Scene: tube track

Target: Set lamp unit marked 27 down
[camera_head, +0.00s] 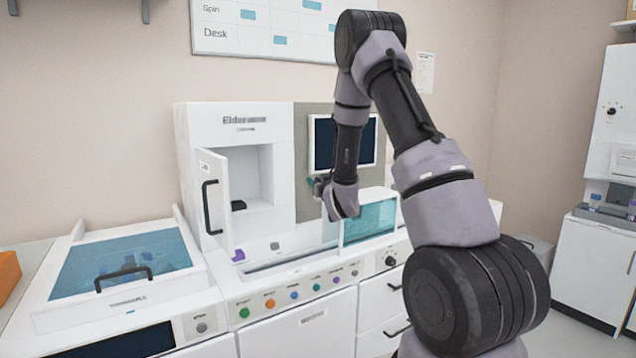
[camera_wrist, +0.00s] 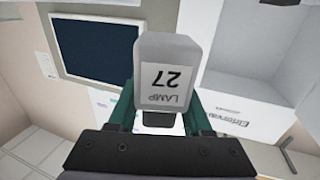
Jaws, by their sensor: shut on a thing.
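The lamp unit marked 27 (camera_wrist: 165,70) is a grey block with rounded corners, and its label reads upside down in the wrist view. My gripper (camera_wrist: 160,118) is shut on it, with a green finger on each side. In the head view my gripper (camera_head: 316,186) hangs in front of the machine, near the left edge of the dark screen. The lamp unit cannot be made out there; my wrist and fingers seem to hide it.
A white cabinet (camera_head: 232,125) with an open door (camera_head: 212,197) stands left of my gripper; a small dark object (camera_head: 238,205) sits inside. A teal clear cover (camera_head: 370,221) is at the right. Coloured buttons (camera_head: 294,294) line the front. A lidded unit (camera_head: 125,265) stands at left.

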